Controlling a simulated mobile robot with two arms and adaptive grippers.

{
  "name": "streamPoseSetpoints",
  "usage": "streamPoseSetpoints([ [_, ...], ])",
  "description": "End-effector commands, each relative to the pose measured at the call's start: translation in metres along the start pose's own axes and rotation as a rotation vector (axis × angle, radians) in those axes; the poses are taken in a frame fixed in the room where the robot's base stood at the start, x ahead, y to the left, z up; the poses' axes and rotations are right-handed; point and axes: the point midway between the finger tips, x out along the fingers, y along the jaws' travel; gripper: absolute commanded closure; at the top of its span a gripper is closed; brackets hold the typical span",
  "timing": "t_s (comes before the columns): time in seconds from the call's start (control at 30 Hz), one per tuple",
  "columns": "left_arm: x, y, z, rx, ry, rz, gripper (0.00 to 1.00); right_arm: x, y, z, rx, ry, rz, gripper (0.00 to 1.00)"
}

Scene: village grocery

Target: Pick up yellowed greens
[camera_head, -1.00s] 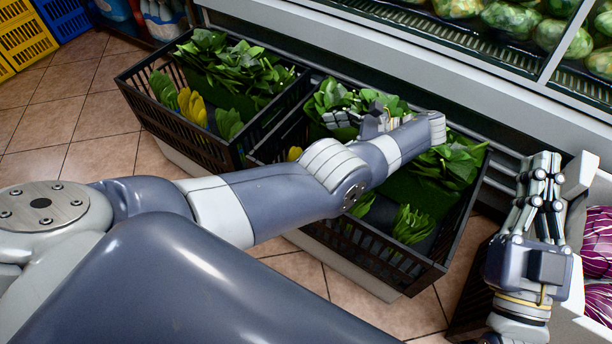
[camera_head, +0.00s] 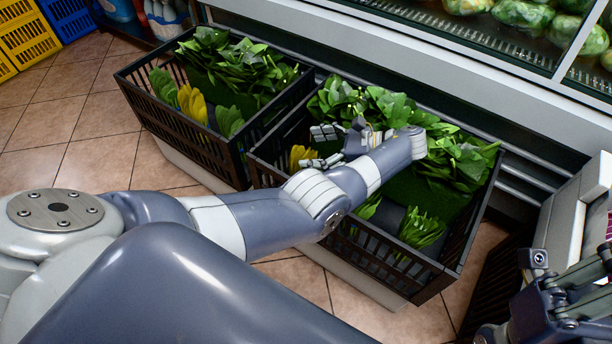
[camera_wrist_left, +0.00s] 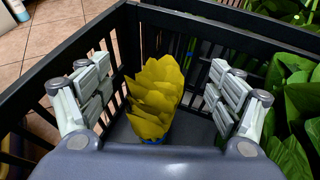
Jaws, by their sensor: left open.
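A bunch of yellowed greens (camera_head: 302,156) stands in the left part of the right-hand black crate (camera_head: 350,262). In the left wrist view the yellow bunch (camera_wrist_left: 153,98) stands upright near the crate's corner, with something blue at its base. My left gripper (camera_head: 323,147) is inside this crate beside the bunch. In the wrist view its open fingers (camera_wrist_left: 155,95) are on either side of the bunch, with gaps showing on both sides.
Green leafy bunches (camera_head: 450,155) fill the right crate's back, and smaller green bunches (camera_head: 420,229) stand at its front. The left black crate (camera_head: 190,138) holds greens and another yellow bunch (camera_head: 193,104). A refrigerated shelf (camera_head: 440,50) stands behind. Tiled floor (camera_head: 100,150) is clear at left.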

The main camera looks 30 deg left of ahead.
Motion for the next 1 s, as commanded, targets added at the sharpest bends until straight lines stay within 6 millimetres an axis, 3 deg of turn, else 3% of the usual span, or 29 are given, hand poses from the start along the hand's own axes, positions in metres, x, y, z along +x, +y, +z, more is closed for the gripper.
streamPoseSetpoints([
  [0.27, 0.020, 0.001, -0.001, -0.001, 0.000, 0.000, 0.16, -0.001, 0.000, 0.000, 0.000, -0.001, 0.000, 1.00],
  [0.6, 0.061, 0.001, -0.001, -0.001, 0.000, 0.000, 0.16, -0.011, 0.000, 0.003, 0.000, -0.002, 0.000, 1.00],
  [0.87, 0.064, 0.001, 0.001, 0.000, 0.000, 0.000, 0.16, -0.011, 0.000, 0.003, 0.000, -0.002, 0.000, 1.00],
  [0.9, 0.064, 0.001, 0.000, 0.000, 0.000, 0.000, 0.18, -0.011, 0.000, 0.003, 0.000, -0.002, 0.000, 1.00],
  [1.0, 0.064, 0.001, 0.000, 0.000, 0.000, 0.000, 0.40, -0.011, 0.000, 0.003, 0.000, -0.002, 0.000, 1.00],
])
